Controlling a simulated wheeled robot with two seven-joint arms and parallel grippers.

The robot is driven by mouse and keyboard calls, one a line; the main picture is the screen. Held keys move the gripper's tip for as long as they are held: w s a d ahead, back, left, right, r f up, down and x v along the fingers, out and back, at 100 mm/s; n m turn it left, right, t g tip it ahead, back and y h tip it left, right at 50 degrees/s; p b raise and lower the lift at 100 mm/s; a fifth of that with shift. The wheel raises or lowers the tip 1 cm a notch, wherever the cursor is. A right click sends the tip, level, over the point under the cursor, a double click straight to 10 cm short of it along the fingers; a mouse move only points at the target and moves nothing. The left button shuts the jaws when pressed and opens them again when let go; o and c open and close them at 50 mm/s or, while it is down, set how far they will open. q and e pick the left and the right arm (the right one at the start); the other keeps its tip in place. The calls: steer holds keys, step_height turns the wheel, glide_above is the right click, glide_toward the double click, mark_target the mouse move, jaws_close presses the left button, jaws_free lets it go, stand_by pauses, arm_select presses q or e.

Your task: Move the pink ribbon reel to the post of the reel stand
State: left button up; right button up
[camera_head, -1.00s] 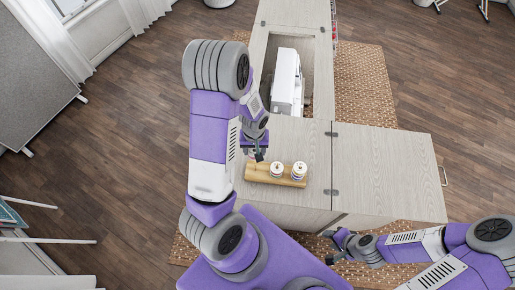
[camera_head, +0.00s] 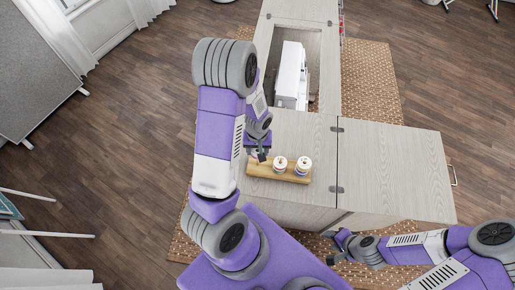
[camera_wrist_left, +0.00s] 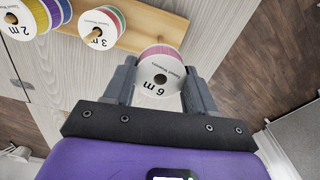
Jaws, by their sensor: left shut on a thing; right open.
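The pink ribbon reel (camera_wrist_left: 165,60) has white flanges and a "6 m" label, which appears upside down in the left wrist view. My left gripper (camera_head: 262,156) is shut on it; in the left wrist view, the fingers (camera_wrist_left: 160,84) clasp its two sides. The wooden reel stand (camera_head: 293,179) lies on the cabinet top and carries two other reels. The held reel is at the stand's left end in the head view. Its bare post is hidden, and I cannot tell whether the reel touches the stand. My right gripper (camera_head: 337,242) is open and empty, low beside the cabinet.
The "3 m" reel (camera_wrist_left: 101,28) and "2 m" reel (camera_wrist_left: 25,19) sit on the stand close to the held reel. A white sewing machine (camera_head: 291,75) is in the cabinet recess behind. The cabinet top (camera_head: 390,165) at right is clear.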

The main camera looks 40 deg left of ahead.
arm_select(q)
steer(key=shift+f+b, duration=1.45)
steer(key=shift+f, duration=0.2)
steer(key=o, duration=1.1)
step_height(320, 180, up, 8)
steer(key=shift+f+p, duration=0.2)
steer(key=shift+p, duration=0.5)
